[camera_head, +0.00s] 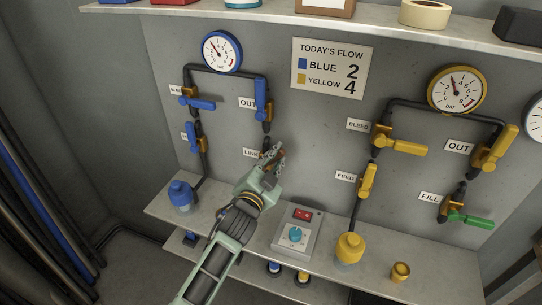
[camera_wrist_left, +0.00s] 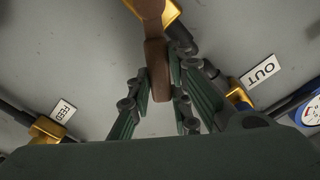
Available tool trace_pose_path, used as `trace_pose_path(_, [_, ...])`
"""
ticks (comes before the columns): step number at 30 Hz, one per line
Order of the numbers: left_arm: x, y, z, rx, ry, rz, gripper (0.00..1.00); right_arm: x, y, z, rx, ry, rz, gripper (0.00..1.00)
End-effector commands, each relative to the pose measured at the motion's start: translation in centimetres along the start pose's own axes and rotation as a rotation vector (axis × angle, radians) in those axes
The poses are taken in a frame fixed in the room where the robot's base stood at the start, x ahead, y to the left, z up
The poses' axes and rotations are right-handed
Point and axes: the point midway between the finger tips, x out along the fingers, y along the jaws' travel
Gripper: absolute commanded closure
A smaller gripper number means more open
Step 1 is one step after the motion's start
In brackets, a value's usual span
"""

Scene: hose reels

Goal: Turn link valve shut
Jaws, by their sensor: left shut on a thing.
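The link valve sits low on the wall right of the LINK label (camera_head: 251,153), mostly hidden behind my left gripper (camera_head: 273,160) in the head view. In the left wrist view its brown lever (camera_wrist_left: 157,65) runs between the two fingers of my left gripper (camera_wrist_left: 160,88), and its brass body (camera_wrist_left: 170,14) shows at the top. The gripper is shut on the lever. In the head view my left arm reaches up to it from below. My right gripper is not in view.
Blue-handled valves, including the OUT valve (camera_head: 263,98), are just above and left. Yellow valves, such as the feed valve (camera_head: 367,181), are to the right. A lower shelf (camera_head: 225,222) holds a blue cap (camera_head: 181,196), a control box (camera_head: 298,237) and a yellow cap (camera_head: 350,248).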

Motion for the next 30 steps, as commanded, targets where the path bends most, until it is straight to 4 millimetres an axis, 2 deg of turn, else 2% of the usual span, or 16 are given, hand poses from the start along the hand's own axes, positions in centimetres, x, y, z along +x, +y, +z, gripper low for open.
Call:
trace_pose_path(3, [0.0, 1.1, 0.3, 0.112, -0.001, 0.002, 1.00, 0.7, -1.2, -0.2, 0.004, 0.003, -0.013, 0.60])
trace_pose_path(7, [0.0, 2.1, 0.5, 0.235, 0.000, 0.002, 1.00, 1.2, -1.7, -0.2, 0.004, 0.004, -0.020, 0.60])
trace_pose_path(21, [0.0, 4.9, 1.9, 0.664, -0.001, 0.002, 1.00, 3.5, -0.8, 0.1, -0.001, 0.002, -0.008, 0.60])
trace_pose_path(30, [0.0, 5.8, 2.8, 0.847, -0.002, 0.003, 1.00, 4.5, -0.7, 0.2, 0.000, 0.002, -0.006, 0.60])
